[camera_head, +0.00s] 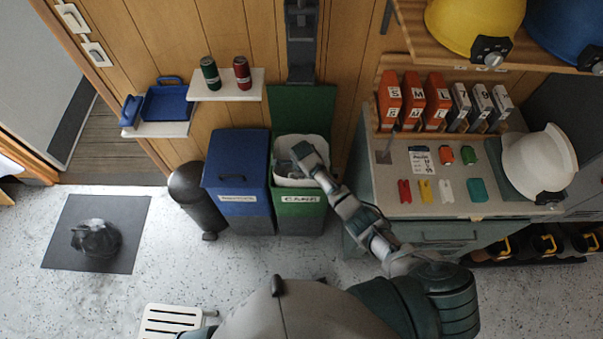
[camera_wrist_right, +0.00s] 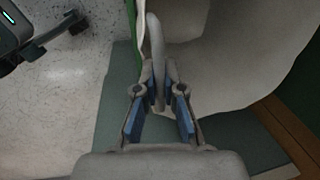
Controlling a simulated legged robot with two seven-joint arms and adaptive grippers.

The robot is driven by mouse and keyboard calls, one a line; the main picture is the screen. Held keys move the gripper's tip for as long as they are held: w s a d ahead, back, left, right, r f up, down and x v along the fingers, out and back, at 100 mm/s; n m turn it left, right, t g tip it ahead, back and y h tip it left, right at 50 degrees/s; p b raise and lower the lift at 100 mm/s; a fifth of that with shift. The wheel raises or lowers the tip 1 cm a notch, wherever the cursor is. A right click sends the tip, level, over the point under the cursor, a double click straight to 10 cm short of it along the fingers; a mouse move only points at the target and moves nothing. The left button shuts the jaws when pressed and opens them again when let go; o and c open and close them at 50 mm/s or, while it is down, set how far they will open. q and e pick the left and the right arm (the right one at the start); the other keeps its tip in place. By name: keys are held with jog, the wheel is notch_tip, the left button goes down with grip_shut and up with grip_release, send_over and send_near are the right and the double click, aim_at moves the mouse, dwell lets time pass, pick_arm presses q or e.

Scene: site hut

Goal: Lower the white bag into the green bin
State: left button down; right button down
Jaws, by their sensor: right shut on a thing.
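The white bag (camera_head: 285,149) is at the mouth of the green bin (camera_head: 299,212), with its upper part showing around the rim. How deep it sits is hidden. My right gripper (camera_head: 301,157) is over the bin's opening. In the right wrist view, its blue-padded fingers (camera_wrist_right: 159,98) are closed on a narrow pale strip of the bag, whose bulk (camera_wrist_right: 235,55) spreads to the right. The green bin's lid (camera_head: 305,105) stands open against the wall. My left gripper is not in view.
A closed blue bin (camera_head: 237,175) stands directly left of the green one, beside a dark cylindrical bin (camera_head: 188,186). A shelf with two cans (camera_head: 226,86) is above them. A workbench (camera_head: 425,208) with small items is close on the right. Open floor lies in front.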

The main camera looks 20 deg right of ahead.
aim_at(302, 182)
jog(key=shift+f+b, duration=2.3)
jog(key=shift+f, duration=1.4)
jog(key=c, duration=1.2)
grip_release()
jog(key=shift+r, duration=0.15)
